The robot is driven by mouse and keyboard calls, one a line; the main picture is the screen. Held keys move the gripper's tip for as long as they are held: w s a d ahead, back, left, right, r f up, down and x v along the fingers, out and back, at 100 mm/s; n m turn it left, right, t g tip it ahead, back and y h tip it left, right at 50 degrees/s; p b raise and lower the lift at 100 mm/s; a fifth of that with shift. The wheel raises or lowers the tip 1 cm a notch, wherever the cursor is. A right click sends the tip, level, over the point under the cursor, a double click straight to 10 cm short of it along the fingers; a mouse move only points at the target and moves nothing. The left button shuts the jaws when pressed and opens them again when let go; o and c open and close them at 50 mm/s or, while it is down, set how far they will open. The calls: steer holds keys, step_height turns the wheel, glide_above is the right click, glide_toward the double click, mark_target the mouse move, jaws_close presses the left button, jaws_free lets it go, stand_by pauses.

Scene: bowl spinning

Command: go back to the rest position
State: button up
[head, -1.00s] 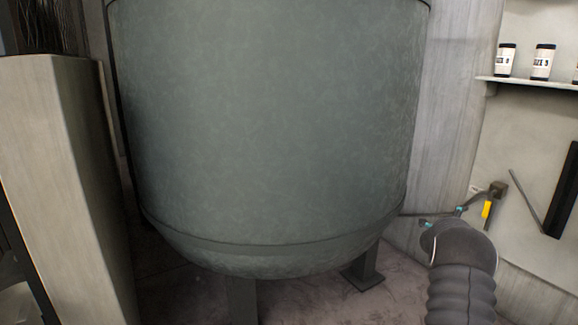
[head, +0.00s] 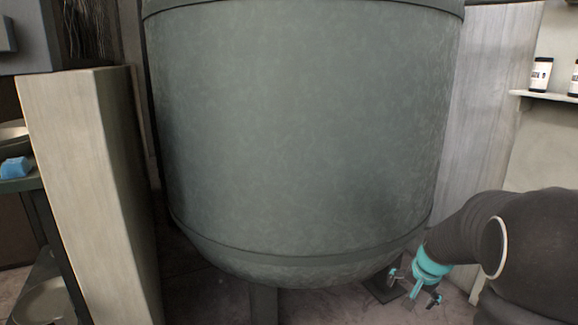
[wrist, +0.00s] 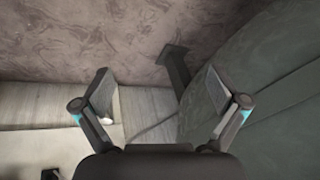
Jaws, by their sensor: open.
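My gripper (head: 418,286) shows at the lower right of the head view, in front of the lower right side of the large grey-green tank. In the wrist view its two fingers (wrist: 160,95) are spread wide with nothing between them. My arm comes in from the right edge of the head view, bent down toward the gripper. The fingers in the head view are small and partly lost against the dark tank foot.
The tank (head: 300,140) fills the middle, standing on legs (head: 264,303); its wall is close to the right finger in the wrist view. A pale pillar (head: 85,180) stands left, beside shelving with a blue item (head: 15,167). A wall shelf (head: 550,97) holds jars at right.

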steer(key=s+a+r+n+p, duration=0.2)
steer(key=s+a+r, duration=0.3)
steer(key=s, duration=0.4)
steer(key=s+a+r+n+p, duration=0.2)
steer(key=s+a+r, duration=0.3)
steer(key=s+r, duration=0.3)
steer(key=s+a+r+n+t+p, duration=0.1)
steer(key=s+a+r, duration=0.4)
steer(key=s, duration=0.5)
steer(key=shift+s+a+r+n+p, duration=0.2)
steer(key=shift+s+r+n+p, duration=0.4)
steer(key=shift+n, duration=0.7)
steer(key=shift+w+r, duration=0.1)
steer(key=shift+w, duration=0.1)
